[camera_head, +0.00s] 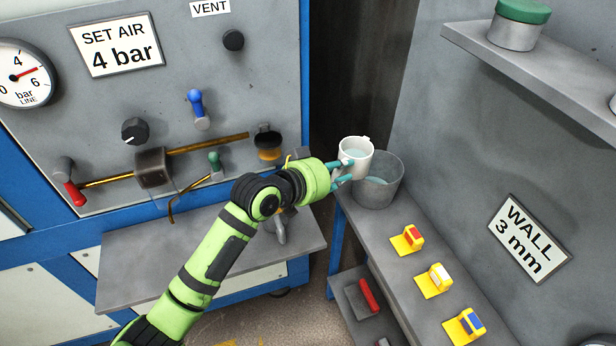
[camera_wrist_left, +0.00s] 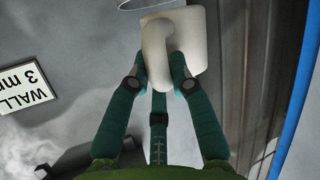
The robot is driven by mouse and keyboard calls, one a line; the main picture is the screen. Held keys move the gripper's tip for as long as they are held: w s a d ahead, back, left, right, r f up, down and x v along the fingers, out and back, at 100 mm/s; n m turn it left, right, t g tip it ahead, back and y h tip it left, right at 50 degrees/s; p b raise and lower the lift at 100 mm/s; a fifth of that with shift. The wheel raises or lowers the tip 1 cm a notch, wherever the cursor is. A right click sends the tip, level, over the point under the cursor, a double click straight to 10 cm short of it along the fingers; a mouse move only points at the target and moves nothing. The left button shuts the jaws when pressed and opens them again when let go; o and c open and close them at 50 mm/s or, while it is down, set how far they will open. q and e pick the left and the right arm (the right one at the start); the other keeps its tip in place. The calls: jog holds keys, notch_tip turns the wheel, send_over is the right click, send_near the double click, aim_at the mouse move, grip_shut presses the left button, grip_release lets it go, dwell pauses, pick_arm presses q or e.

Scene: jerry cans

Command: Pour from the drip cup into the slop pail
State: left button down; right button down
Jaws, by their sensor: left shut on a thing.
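The drip cup (camera_head: 356,155) is a white cup with pale bluish liquid showing inside. My left gripper (camera_head: 342,172) is shut on it, and the cup looks close to upright. In the left wrist view, the teal fingers (camera_wrist_left: 160,80) close on both sides of the cup's handle (camera_wrist_left: 156,45). The slop pail (camera_head: 378,184) is a grey pail on the bench at the right, with bluish liquid in it. The cup is at the pail's left rim in the head view and hides part of it. I cannot tell whether they touch. My right gripper is not in view.
A grey shelf (camera_head: 540,80) with a green-lidded pot (camera_head: 518,25) juts from the right wall. A valve panel (camera_head: 180,100) stands at the left above a lower ledge (camera_head: 150,265).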

pick_arm(q)
jog(key=shift+s+d+r+m+g+h, duration=0.15)
jog(key=shift+d+r+m+g+h, duration=0.35)
jog(key=shift+d, duration=0.3)
jog(key=p, duration=0.2)
jog(key=g+y+p, duration=0.1)
jog(key=p, duration=0.1)
jog(key=shift+s+d+r, duration=0.15)
jog(key=shift+s+r, duration=0.05)
jog(key=shift+r, duration=0.05)
jog(key=shift+f+g+y, duration=0.15)
jog(key=shift+g+y, duration=0.15)
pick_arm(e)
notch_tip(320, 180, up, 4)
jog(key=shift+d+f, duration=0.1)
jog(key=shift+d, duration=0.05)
